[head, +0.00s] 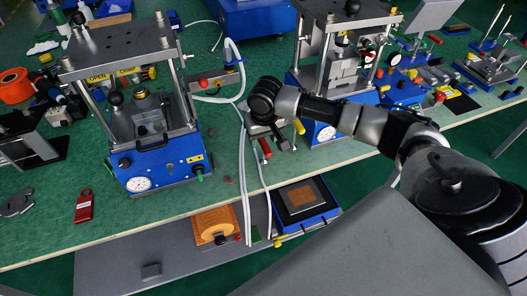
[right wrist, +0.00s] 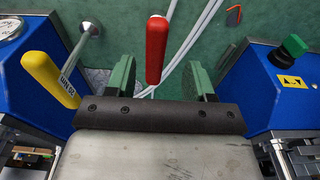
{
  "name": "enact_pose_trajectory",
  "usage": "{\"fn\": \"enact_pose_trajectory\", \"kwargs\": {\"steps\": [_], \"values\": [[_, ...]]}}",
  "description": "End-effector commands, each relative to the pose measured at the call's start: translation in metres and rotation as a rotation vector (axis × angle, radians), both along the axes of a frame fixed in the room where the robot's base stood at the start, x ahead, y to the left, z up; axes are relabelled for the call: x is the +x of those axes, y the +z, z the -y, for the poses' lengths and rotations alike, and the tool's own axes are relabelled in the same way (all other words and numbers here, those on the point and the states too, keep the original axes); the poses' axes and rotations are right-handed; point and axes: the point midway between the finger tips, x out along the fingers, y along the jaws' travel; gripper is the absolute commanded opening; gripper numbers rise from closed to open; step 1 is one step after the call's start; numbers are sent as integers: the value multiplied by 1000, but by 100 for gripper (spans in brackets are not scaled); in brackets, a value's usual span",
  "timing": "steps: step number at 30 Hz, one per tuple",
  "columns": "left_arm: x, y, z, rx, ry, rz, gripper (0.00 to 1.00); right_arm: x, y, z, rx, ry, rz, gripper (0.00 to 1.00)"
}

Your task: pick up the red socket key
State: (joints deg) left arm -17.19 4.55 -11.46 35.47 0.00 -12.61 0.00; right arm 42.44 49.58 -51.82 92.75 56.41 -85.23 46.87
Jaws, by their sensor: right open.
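In the head view my right gripper (head: 268,132) is partly hidden under my wrist. My left gripper is not in view.
A yellow-handled key (right wrist: 50,78) stands left of the red one, also seen in the head view (head: 300,126). Blue-based presses (head: 160,165) (head: 322,132) flank the spot. White hoses (head: 242,165) run close by on the green bench.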

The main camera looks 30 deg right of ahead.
Motion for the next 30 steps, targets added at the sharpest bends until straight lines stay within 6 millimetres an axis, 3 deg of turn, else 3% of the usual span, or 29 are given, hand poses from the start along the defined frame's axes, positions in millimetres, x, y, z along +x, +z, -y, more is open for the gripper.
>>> {"fn": "enact_pose_trajectory", "kwargs": {"steps": [5, 13, 22, 30], "values": [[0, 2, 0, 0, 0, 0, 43, 3, -13, 3, -2, 0, 0, 53], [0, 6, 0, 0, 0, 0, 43, 9, -50, 8, 0, 1, 1, 53], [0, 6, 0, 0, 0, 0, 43, 9, -55, 8, -2, 2, 2, 53], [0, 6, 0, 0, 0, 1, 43, 9, -55, 8, -2, 2, 2, 12]]}}
